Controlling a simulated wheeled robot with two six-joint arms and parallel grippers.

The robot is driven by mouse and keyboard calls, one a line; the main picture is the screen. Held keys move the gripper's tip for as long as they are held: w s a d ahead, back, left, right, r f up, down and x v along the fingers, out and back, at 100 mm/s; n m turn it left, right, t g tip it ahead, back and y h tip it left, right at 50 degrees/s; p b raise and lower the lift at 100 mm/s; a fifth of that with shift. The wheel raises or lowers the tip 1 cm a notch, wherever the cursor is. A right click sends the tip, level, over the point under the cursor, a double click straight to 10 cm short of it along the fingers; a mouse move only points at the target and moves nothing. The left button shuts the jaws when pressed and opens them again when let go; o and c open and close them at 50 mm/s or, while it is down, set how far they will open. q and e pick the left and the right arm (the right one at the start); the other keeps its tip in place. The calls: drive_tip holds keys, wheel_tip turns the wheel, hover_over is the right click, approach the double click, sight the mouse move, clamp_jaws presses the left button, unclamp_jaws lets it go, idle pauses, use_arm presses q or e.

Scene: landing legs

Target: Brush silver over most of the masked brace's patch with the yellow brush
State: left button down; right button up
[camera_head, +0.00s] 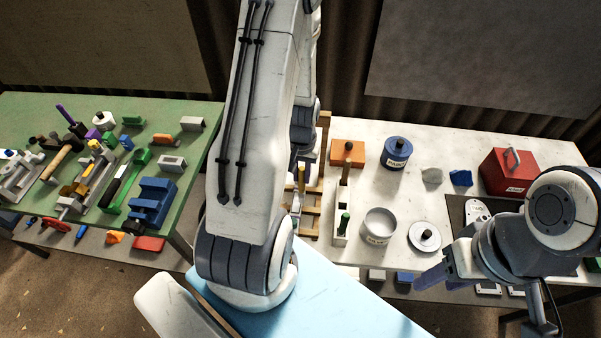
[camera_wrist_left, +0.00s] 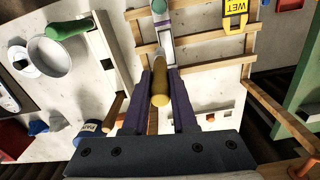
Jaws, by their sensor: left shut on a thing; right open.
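My left gripper (camera_wrist_left: 165,90) is shut on the yellow brush handle (camera_wrist_left: 160,92), seen nearly end-on in the left wrist view. In the head view the yellow handle (camera_head: 301,178) stands below my left wrist, and my arm hides much of the gripper. Beyond the handle is a pale piece with a greenish band (camera_wrist_left: 162,18), at a slatted wooden rack (camera_wrist_left: 205,68). I cannot tell whether the brush touches it, and its patch is not clear. A pale open pot (camera_head: 379,226) stands on the white table. My right gripper (camera_head: 437,279) is open and empty.
A lid (camera_head: 424,237), blue tin (camera_head: 396,152) and red box (camera_head: 508,172) are on the white table. A yellow WET tag (camera_wrist_left: 236,15) hangs at the rack. The green table (camera_head: 195,150) is crowded with tools.

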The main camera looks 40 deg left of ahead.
use_arm(q)
drive_tip(key=shift+f+b, duration=0.45)
drive_tip(key=shift+f, duration=0.1)
idle(0.5)
drive_tip(key=shift+a, duration=0.1)
idle(1.1)
drive_tip(key=shift+s+a, duration=0.25)
drive_tip(key=shift+a, duration=0.2)
drive_tip(key=shift+s+a, duration=0.2)
drive_tip(key=shift+a, duration=0.25)
drive_tip(key=shift+d, duration=0.1)
drive_tip(key=shift+w+d, duration=0.25)
drive_tip(key=shift+d, duration=0.2)
drive_tip(key=shift+w+d, duration=0.2)
drive_tip(key=shift+d, duration=0.25)
drive_tip(key=shift+s+a, duration=0.2)
drive_tip(key=shift+a, duration=0.3)
drive_tip(key=shift+s+a, duration=0.2)
drive_tip(key=shift+a, duration=0.3)
drive_tip(key=shift+d, duration=0.15)
